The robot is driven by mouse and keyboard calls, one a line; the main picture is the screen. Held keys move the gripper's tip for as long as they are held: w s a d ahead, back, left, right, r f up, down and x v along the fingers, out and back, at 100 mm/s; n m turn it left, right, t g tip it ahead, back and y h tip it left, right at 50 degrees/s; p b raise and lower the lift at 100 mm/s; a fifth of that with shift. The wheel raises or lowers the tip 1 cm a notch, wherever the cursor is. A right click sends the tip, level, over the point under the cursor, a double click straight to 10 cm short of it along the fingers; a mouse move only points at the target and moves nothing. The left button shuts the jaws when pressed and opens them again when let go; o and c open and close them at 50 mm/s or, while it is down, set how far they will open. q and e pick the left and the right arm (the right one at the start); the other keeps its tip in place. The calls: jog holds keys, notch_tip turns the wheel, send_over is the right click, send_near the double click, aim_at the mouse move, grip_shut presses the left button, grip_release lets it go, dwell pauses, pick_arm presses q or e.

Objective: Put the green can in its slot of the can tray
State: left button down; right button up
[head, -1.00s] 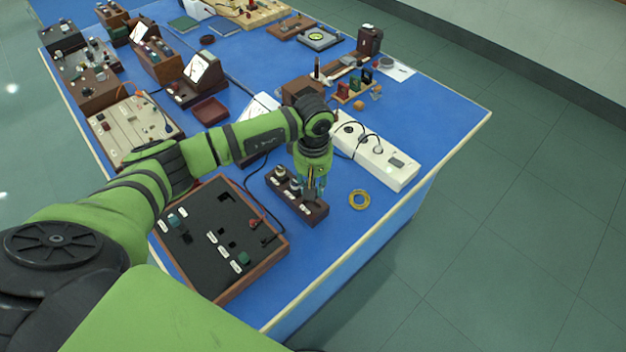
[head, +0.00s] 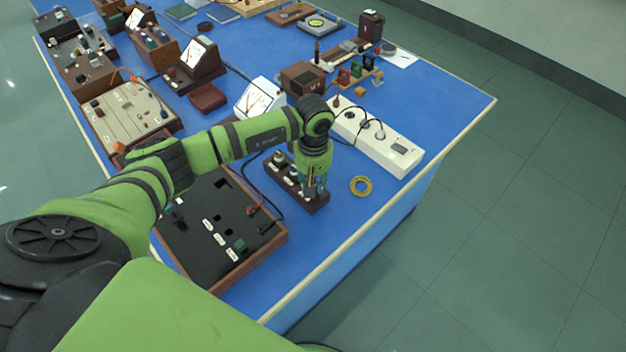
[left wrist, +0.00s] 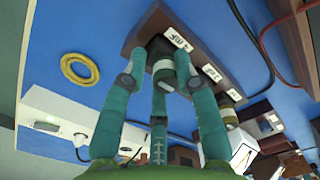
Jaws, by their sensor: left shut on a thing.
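The can tray (head: 322,206) is a dark brown block with white labels near the table's front edge. It also shows in the left wrist view (left wrist: 140,32). My left gripper (head: 314,193) points down at the tray's near right end. In the left wrist view its fingers (left wrist: 160,80) are shut around a dark can with a pale band (left wrist: 163,67), which I take for the green can; its colour is hard to make out. The can is at the end slot by a label; whether it is fully seated is hidden. Other cans (head: 279,159) stand in the tray. My right gripper is not in view.
A yellow ring (head: 361,186) lies right of the tray, and a white power strip (head: 385,150) lies behind it. A black panel box (head: 205,240) stands to the left. A dark cable (head: 262,200) runs between box and tray. Blue table is clear in front.

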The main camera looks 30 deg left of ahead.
pick_arm(q)
jog(key=c, duration=0.9)
grip_release()
jog(key=shift+o, duration=0.2)
notch_tip(320, 180, up, 12)
